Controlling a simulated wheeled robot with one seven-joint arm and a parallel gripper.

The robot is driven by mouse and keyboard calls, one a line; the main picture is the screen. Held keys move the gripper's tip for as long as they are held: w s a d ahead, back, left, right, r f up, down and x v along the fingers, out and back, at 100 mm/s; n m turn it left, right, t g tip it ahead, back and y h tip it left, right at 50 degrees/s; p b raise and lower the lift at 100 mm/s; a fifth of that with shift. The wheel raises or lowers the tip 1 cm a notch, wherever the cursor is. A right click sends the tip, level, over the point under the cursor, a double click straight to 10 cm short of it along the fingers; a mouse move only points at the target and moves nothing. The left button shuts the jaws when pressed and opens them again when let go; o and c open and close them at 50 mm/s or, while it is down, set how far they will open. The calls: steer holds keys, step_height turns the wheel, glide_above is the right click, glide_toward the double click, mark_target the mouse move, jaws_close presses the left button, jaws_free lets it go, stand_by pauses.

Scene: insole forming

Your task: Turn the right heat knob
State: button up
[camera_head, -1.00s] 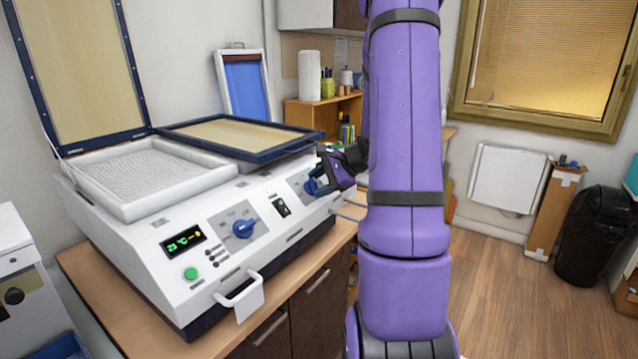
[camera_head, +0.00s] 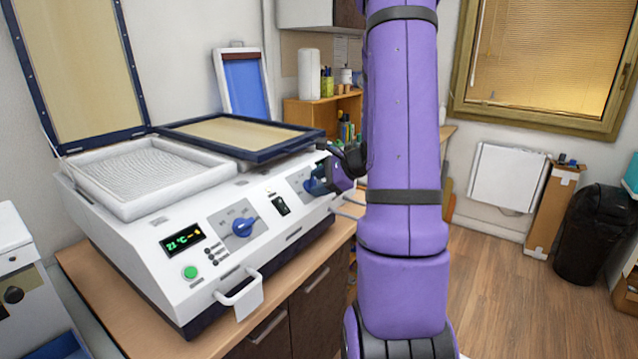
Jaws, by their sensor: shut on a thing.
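The white forming machine (camera_head: 150,262) stands on the wooden counter. The right heat knob (camera_head: 312,186) is blue and sits at the right end of its front panel. My gripper (camera_head: 322,179) is shut on this knob, and its dark fingers hide part of it. My purple arm hides what lies behind the wrist. The left heat knob (camera_head: 243,227) is also blue and sits free in the middle of the panel. The green display (camera_head: 183,240) reads about 21 °C.
The left lid (camera_head: 75,60) stands open over a white pin bed (camera_head: 150,175). The right lid (camera_head: 240,132) lies nearly flat. A white front handle (camera_head: 240,293) sticks out at the lower front. The floor at the right is clear up to a black bin (camera_head: 592,235).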

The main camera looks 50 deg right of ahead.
steer(key=o, duration=0.9)
steer(key=v, duration=1)
steer(key=shift+s+d+r, duration=0.15)
steer(key=shift+s+r, duration=0.05)
steer(key=shift+s, duration=0.15)
steer(key=w+a+r+n+g+y, duration=0.1)
steer(key=a+r+n+g, duration=0.2)
steer(key=a+n, duration=0.55)
steer(key=a+r+n+g+y, duration=0.1)
steer(key=a+r+n+g, duration=0.15)
steer(key=a, duration=1.05)
steer(key=s+a+r+n+h, duration=0.1)
steer(key=s+a+n+h, duration=0.1)
steer(key=s+a+n, duration=0.1)
steer(key=s+a+r+n+h, duration=0.2)
steer(key=s+a+n, duration=0.2)
steer(key=a+n, duration=0.2)
steer(key=s+a+r+n+h, duration=0.2)
steer(key=s+a+n, duration=0.1)
steer(key=a+n, duration=0.1)
steer(key=shift+s+a+n, duration=0.15)
steer(key=shift+s+n, duration=0.25)
steer(key=shift+n, duration=0.1)
